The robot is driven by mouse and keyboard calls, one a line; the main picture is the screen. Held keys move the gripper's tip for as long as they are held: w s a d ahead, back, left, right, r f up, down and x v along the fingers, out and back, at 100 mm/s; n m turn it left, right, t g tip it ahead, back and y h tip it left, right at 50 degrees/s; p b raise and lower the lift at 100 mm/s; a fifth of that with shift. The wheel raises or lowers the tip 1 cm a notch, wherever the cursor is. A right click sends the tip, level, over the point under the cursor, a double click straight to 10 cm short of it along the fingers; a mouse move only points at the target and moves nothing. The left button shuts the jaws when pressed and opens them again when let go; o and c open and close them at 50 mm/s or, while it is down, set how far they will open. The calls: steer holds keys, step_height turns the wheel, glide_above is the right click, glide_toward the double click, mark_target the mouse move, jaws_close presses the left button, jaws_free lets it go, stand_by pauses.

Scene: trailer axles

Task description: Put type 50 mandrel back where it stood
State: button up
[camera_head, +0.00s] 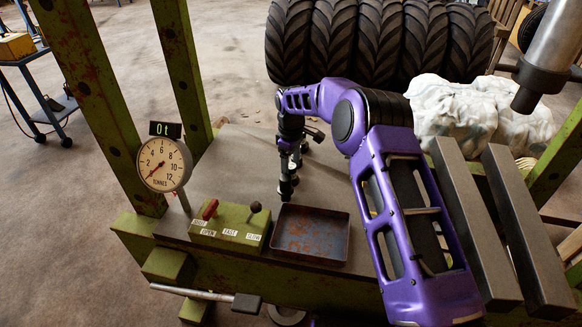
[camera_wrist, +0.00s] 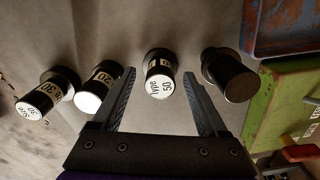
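The type 50 mandrel (camera_wrist: 160,84) is a black cylinder with a white label and white end face. In the wrist view it stands on the grey bench top, in a row with other mandrels. My gripper (camera_wrist: 160,73) is open, with one finger on each side of this mandrel and a visible gap to both. To its left stand mandrels marked 20 (camera_wrist: 96,90) and 30 (camera_wrist: 42,97). To its right stands a dark mandrel (camera_wrist: 229,75) with no readable label. In the head view my arm hides most of the row.
A rusty blue-grey tray (camera_head: 310,233) lies on the bench beside the row. A green control box (camera_head: 230,226) with levers and a dial gauge (camera_head: 163,164) reading about zero are to the left. Two steel bars (camera_head: 528,225) lie at right. Green press posts rise at left.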

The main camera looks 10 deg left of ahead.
step_height(320, 180, up, 17)
steer(key=p, duration=0.2)
steer(key=shift+r, duration=0.2)
stand_by(0.4)
